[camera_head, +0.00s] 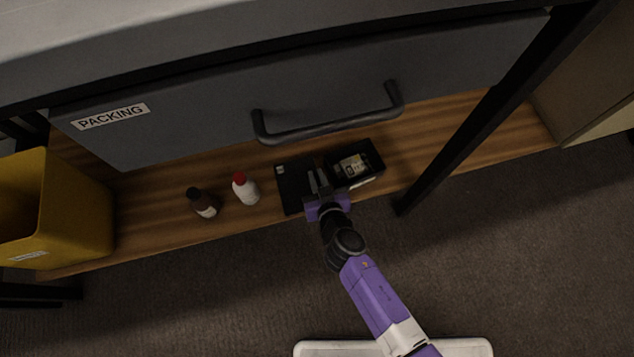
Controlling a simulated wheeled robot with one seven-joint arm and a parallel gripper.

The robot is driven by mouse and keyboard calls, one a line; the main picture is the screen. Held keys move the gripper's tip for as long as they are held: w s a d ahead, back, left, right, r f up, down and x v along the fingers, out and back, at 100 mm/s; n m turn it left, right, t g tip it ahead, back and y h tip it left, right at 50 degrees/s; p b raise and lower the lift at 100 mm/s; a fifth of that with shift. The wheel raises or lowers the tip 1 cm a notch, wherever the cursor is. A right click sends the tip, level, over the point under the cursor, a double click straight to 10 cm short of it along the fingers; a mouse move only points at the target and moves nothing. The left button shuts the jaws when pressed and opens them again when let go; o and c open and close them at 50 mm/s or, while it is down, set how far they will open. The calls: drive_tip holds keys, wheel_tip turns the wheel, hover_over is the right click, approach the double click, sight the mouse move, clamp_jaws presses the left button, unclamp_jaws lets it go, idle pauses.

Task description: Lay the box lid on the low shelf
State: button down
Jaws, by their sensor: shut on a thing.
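The box lid (291,191) is a flat black panel at the low wooden shelf (150,230), left of an open black box (373,161). My gripper (318,181) is at the lid's right side, and its fingers are shut on the lid. The lid looks flat, at or just above the shelf; I cannot tell whether it touches the wood. The open box holds a small item with a pale label. The gripper fingers hide part of the lid's right edge.
A white bottle with a red cap (246,190) and a brown bottle (203,203) stand left of the lid. A yellow bin (65,210) is at far left. A grey drawer labelled PACKING (200,110) with a dark handle (325,124) overhangs the shelf. A black table leg (450,150) stands at right.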

drive_tip(key=shift+f+b, duration=0.55)
drive_tip(key=shift+f, duration=0.75)
drive_tip(key=shift+f, duration=0.1)
drive_tip(key=c, duration=1.5)
unclamp_jaws()
drive_tip(key=shift+o, duration=0.2)
drive_tip(key=shift+r, duration=0.2)
drive_tip(key=p+v, duration=0.2)
drive_tip(key=v, duration=1)
